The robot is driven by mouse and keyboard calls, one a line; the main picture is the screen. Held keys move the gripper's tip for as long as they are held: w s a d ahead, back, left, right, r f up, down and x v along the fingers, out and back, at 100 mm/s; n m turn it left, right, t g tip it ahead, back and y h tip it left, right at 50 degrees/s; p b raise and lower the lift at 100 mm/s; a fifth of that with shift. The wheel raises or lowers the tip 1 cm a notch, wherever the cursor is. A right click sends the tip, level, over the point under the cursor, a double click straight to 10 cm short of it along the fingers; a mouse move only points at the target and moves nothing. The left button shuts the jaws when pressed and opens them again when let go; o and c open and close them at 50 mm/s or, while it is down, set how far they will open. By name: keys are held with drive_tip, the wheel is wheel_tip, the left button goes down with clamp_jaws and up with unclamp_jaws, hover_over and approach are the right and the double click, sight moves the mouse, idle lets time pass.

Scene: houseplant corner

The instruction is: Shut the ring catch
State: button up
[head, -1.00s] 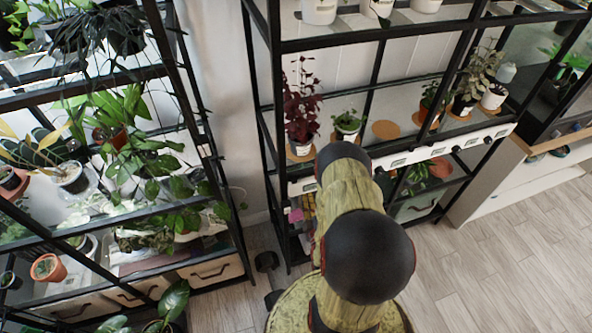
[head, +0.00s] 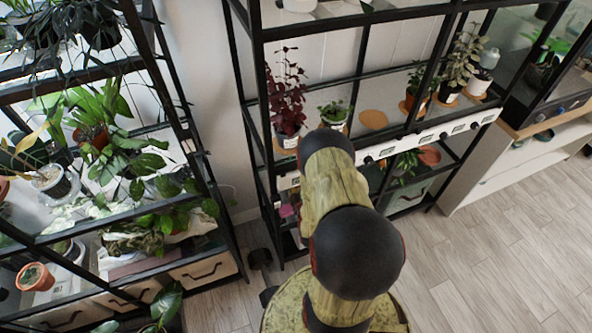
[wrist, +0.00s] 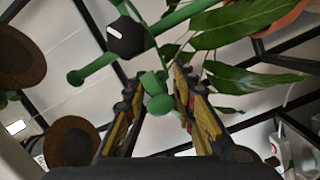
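The green catch (wrist: 88,72) shows at the upper middle of the wrist view. It has thin green bars with rounded ends and a black knob (wrist: 126,38) with a white mark. My gripper (wrist: 157,82) is open, its two yellow-and-black fingers apart below the knob. Rounded green ends (wrist: 159,104) show in the gap between the fingers; I cannot tell whether the fingers touch them. In the head view my arm hides the gripper, and I cannot make out the catch there.
Green leaves (wrist: 240,22) hang close to the right finger. Round brown discs (wrist: 72,140) lie to the left. In the head view, a black shelf rack with a dark red plant (head: 287,95) and other pots stands ahead. Floor (head: 480,255) is clear at the right.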

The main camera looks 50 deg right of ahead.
clamp_jaws()
drive_tip(key=shift+s+d+n+t+y, duration=0.1)
drive_tip(key=shift+n+t+y, duration=0.2)
drive_tip(key=shift+n+y, duration=0.1)
drive_tip(key=shift+y+b, duration=0.3)
drive_tip(key=shift+y, duration=0.1)
drive_tip(key=n+t+y+b, duration=0.1)
drive_tip(key=n+t+y, duration=0.1)
drive_tip(key=n+y, duration=0.1)
drive_tip(key=shift+s+y+b, duration=0.15)
drive_tip(key=shift+y+b, duration=0.15)
drive_tip(key=shift+s+n+t+y+b, duration=0.1)
drive_tip(key=shift+n+t+y+b, duration=0.25)
drive_tip(key=shift+n+y+b, duration=0.85)
drive_tip(key=shift+n+t+y+b, duration=0.15)
drive_tip(key=shift+n+t+y, duration=0.45)
drive_tip(key=shift+y, duration=1.3)
drive_tip(key=shift+n+g, duration=0.25)
drive_tip(key=shift+n, duration=0.05)
drive_tip(key=shift+o, duration=0.2)
unclamp_jaws()
